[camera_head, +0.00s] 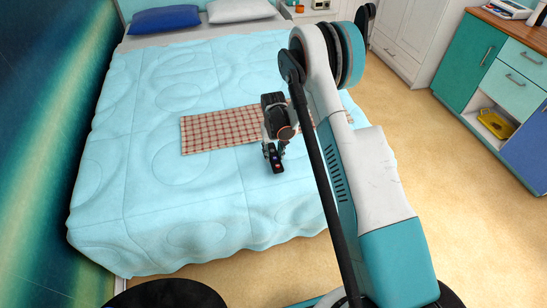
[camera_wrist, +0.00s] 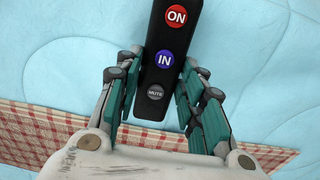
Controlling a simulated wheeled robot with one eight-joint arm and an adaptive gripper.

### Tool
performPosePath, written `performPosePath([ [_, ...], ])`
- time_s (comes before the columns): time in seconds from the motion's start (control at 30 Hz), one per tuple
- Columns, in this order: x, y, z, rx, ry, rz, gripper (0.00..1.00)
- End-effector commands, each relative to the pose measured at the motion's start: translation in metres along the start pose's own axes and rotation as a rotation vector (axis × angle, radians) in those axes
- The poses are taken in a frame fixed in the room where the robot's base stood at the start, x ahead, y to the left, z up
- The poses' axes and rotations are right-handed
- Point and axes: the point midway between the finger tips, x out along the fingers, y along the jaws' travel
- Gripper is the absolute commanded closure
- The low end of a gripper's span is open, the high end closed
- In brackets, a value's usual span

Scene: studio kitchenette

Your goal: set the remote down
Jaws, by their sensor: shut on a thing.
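The remote (camera_wrist: 169,40) is black with a red ON button, a blue IN button and a grey MUTE button. In the wrist view it lies between the teal pads of my gripper (camera_wrist: 158,95), which is shut on it. In the head view my gripper (camera_head: 271,150) is low over the light-blue bed (camera_head: 180,200), at the front edge of the checkered cloth, and the dark remote (camera_head: 277,163) shows at its fingertips. I cannot tell whether the remote touches the bedspread.
A red-and-white checkered cloth (camera_head: 215,132) lies across the bed, partly behind my arm. A blue pillow (camera_head: 164,19) and a white pillow (camera_head: 241,10) are at the far end. Teal cabinets (camera_head: 481,52) stand at the right.

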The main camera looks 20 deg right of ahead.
Motion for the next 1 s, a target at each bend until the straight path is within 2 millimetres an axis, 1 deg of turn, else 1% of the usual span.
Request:
performPosePath([
  [0.03,0.011,0.0,0.0,0.0,0.0,0.0,0.9],
  [0.13,0.021,0.0,0.0,0.0,0.0,0.0,0.9],
  [0.37,0.021,0.0,0.0,0.0,0.0,0.0,0.9],
  [0.5,0.023,0.0,0.0,0.0,0.0,0.0,0.9],
  [0.53,0.023,0.0,0.0,0.0,0.0,0.0,0.59],
  [0.6,0.023,0.0,0.0,0.0,0.0,0.0,0.44],
  [0.9,0.023,0.0,0.0,0.0,0.0,0.0,0.44],
  [1.0,0.02,0.0,0.0,0.0,0.0,0.0,0.44],
])
